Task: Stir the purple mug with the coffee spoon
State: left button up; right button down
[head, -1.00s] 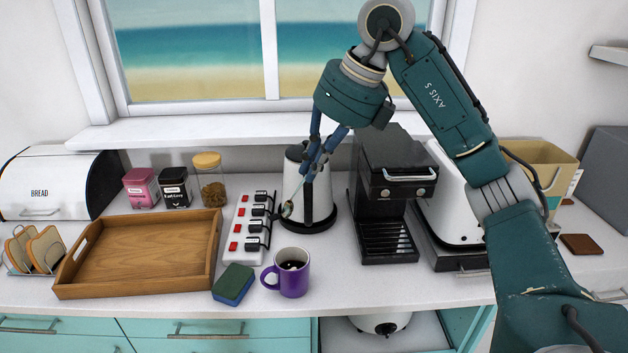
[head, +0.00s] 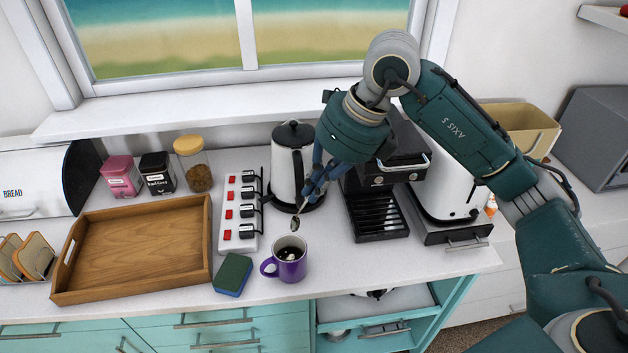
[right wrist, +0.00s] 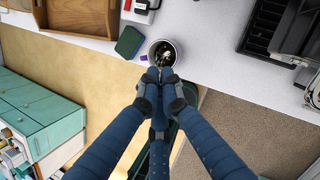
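The purple mug (head: 289,268) stands upright near the counter's front edge, its handle to the left and dark coffee inside. My right gripper (head: 306,197) is shut on the coffee spoon (head: 295,224). The spoon hangs bowl down, apart from the mug and above its far side in the head view. In the right wrist view the mug (right wrist: 177,42) lies just beyond my fingertips (right wrist: 160,80); most of the spoon is hard to make out there. My left gripper is not in view.
A green and blue sponge (head: 233,274) lies just left of the mug, with a wooden tray (head: 140,252) beyond it. A power strip (head: 240,212), a kettle (head: 289,165) and a coffee machine (head: 378,215) stand behind. The counter right of the mug is clear.

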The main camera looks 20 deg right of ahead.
pick_arm(q)
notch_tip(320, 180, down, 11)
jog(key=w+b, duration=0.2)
jog(key=b, duration=0.8)
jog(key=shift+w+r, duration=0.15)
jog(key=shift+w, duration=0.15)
pick_arm(e)
notch_tip(320, 180, down, 13)
jog(key=shift+w+a+f, duration=0.2)
jog(key=shift+w+a, duration=0.05)
jog(key=shift+a, duration=0.1)
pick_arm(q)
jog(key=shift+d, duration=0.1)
pick_arm(e)
jog(key=shift+a, duration=0.1)
